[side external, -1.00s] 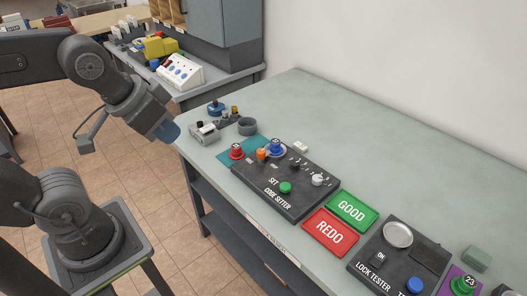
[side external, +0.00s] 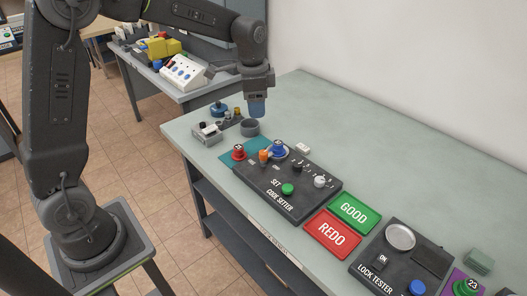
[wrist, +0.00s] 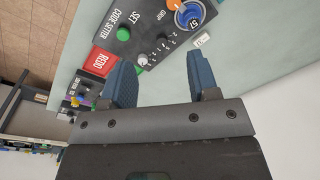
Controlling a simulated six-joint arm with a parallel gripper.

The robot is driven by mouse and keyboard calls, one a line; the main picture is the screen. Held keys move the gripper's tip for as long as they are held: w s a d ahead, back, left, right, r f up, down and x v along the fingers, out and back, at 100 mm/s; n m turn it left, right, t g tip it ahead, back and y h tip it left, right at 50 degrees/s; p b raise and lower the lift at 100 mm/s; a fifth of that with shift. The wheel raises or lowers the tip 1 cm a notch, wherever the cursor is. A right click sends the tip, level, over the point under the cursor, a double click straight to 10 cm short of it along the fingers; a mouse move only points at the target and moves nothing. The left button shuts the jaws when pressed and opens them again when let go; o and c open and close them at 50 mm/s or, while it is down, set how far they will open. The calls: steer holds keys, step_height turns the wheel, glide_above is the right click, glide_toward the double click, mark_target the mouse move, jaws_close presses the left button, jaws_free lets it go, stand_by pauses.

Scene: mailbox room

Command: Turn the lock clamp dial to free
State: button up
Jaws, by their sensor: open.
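The black code setter panel (side external: 262,185) lies on the pale green bench. A blue lock (side external: 279,148) sits in a round holder at its back edge; it also shows in the wrist view (wrist: 188,17). An orange dial (side external: 264,155) stands beside the lock on the panel and partly shows at the top of the wrist view (wrist: 173,4). It may be the clamp dial; its setting is too small to read. My gripper (side external: 257,108) is open and empty, above the bench behind the panel. In the wrist view, my blue fingers (wrist: 164,72) are apart, with bench between them.
A green button (side external: 288,188) and a grey knob (side external: 319,181) stand on the panel. A red lock (side external: 239,152) stands at its left on a teal mat. GOOD (side external: 354,209) and REDO (side external: 332,234) trays and the lock tester (side external: 398,260) lie to the right.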

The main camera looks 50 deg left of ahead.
steer(key=m+g, duration=0.1)
steer(key=m, duration=0.1)
glide_toward(263, 152)
step_height(263, 152, down, 10)
steer(key=shift+r, duration=0.15)
steer(key=shift+c, duration=0.2)
steer(key=c, duration=0.9)
